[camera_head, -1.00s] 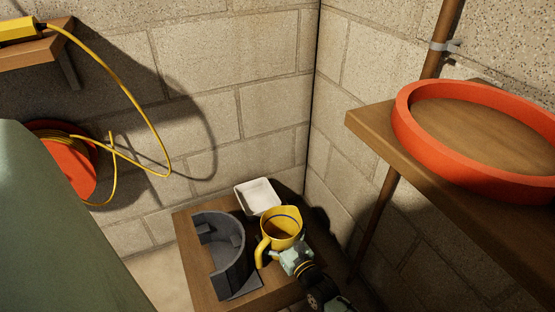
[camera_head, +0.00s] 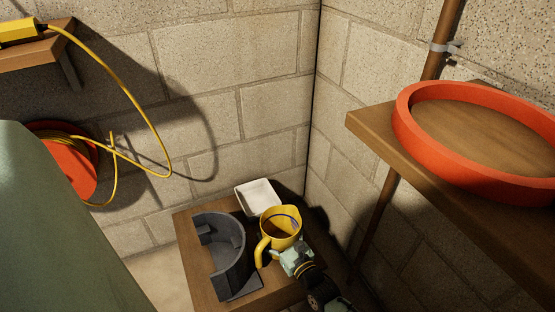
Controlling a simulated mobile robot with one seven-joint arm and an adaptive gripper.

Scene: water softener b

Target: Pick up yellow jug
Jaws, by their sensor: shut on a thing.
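The yellow jug (camera_head: 279,228) is upright above or on the small wooden table, with its handle toward the lower left. My gripper (camera_head: 291,257) is at the jug's near right side and is shut on it. The fingertips are partly hidden against the jug. I cannot tell whether the jug's base touches the table.
A dark grey curved holder (camera_head: 230,255) stands close left of the jug on the wooden table (camera_head: 196,285). A white tray (camera_head: 258,196) lies behind it. A wooden shelf (camera_head: 375,138) with an orange ring (camera_head: 405,125) juts out at the right. Block walls meet behind.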

